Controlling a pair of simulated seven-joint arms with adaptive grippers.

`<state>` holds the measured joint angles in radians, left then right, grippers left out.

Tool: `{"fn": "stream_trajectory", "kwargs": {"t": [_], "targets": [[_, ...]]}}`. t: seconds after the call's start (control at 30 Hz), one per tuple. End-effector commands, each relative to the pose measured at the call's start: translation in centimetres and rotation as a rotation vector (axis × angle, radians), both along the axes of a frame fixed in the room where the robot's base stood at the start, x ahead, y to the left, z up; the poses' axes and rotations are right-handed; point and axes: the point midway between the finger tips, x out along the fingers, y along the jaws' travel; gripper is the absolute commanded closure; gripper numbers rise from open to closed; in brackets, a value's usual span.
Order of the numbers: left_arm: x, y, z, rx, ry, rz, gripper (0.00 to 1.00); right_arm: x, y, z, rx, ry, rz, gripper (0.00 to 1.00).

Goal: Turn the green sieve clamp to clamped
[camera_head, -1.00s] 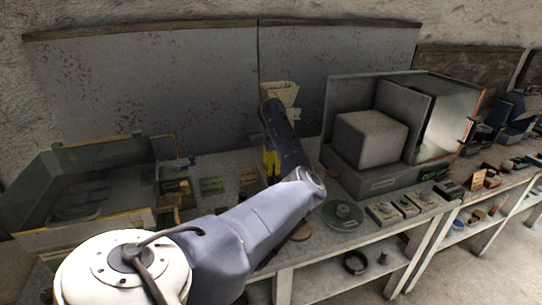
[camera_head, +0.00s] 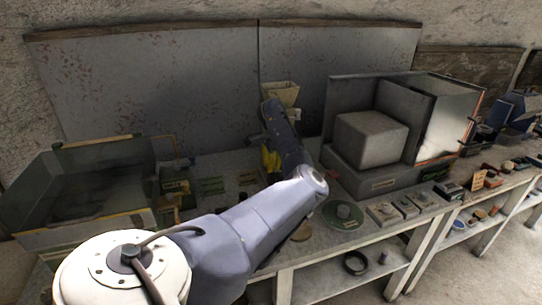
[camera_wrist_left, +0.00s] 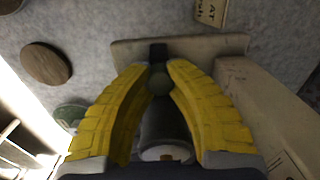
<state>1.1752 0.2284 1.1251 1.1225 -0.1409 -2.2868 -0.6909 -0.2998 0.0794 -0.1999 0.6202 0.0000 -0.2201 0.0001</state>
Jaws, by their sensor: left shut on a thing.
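In the left wrist view, the green sieve clamp (camera_wrist_left: 159,82) shows as a dark green round knob with a short black bar, between the tips of the yellow fingers. My left gripper (camera_wrist_left: 158,66) is shut on it. A pale plate lies behind the clamp, and a grey cylinder shows below it between the fingers. In the head view, my left gripper (camera_head: 271,158) is under the cream hopper (camera_head: 282,94), and my arm hides much of this spot. I cannot make out the clamp there. My right gripper is not in view.
A grey box-shaped machine (camera_head: 375,183) stands right of my arm, with a green disc (camera_head: 343,215) in front. A glass-walled tank (camera_head: 80,190) stands at the left. Small blocks line the bench's right front edge. A beige block stands close right of the fingers in the wrist view.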

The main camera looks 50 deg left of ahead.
Motion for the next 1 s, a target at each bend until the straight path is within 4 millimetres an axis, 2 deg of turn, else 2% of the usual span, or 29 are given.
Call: {"fn": "stream_trajectory", "kwargs": {"t": [0.5, 1.0], "targets": [[0.31, -0.09, 0.11, -0.001, -0.007, 0.342, 1.0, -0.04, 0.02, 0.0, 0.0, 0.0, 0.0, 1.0], [0.32, -0.03, 0.11, 0.0, -0.008, 0.453, 1.0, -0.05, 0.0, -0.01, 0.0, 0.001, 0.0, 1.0]]}}
